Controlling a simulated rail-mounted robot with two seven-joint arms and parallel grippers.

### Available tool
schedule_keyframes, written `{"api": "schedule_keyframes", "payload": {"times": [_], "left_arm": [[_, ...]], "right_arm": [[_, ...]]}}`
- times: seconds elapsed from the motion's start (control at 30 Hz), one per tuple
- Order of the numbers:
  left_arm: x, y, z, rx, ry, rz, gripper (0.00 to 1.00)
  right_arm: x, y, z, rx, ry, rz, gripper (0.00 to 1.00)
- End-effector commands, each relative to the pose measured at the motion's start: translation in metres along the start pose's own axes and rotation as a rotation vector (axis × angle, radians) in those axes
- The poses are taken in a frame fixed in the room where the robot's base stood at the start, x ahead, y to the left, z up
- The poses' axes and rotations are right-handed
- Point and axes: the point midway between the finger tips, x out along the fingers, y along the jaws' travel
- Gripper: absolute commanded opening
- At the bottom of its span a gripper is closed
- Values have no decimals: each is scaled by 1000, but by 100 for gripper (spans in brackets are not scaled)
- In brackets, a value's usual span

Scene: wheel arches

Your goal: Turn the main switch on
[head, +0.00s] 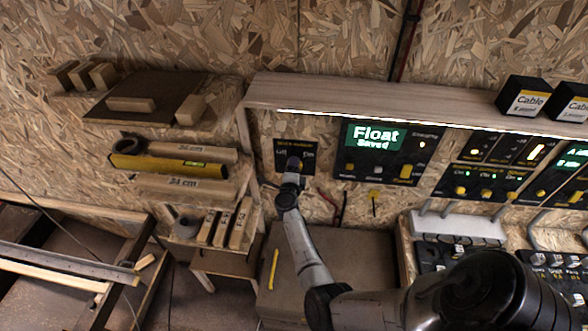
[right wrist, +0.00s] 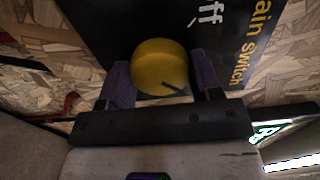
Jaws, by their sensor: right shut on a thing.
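The main switch is a black panel (head: 284,147) on the chipboard wall, with small labels left and right of its knob. In the right wrist view the panel (right wrist: 215,25) shows the yellow words "Main Switch" and part of a white "Off". Its round yellow knob (right wrist: 160,66) has a dark line near its lower edge. My right gripper (right wrist: 162,82) is shut on the knob, one finger on each side. In the head view the right gripper (head: 293,166) covers most of the knob. My left gripper is not in view.
Right of the switch, a panel with a green "Float Saved" display (head: 374,135) and other control panels sit under a lit wooden shelf (head: 360,105). Wooden blocks and a yellow level (head: 170,165) lie on shelves at left. A brown box (head: 340,250) stands below.

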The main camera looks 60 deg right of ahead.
Motion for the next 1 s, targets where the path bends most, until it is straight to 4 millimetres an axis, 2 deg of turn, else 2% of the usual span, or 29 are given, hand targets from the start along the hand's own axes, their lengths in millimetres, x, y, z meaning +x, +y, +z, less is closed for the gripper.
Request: {"api": "schedule_keyframes", "payload": {"times": [0.33, 0.37, 0.6, 0.87, 1.0], "left_arm": [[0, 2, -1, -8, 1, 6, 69], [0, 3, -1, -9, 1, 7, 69], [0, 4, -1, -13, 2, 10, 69], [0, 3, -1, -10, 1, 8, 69], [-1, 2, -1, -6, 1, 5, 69]], "right_arm": [[0, 0, 0, 7, 0, 0, 35], [0, 0, 0, 7, 0, 0, 61], [0, 0, 0, 5, 0, 0, 84], [-1, 0, 0, 4, 0, 1, 84], [-14, 1, 0, 5, 0, 2, 84]]}}
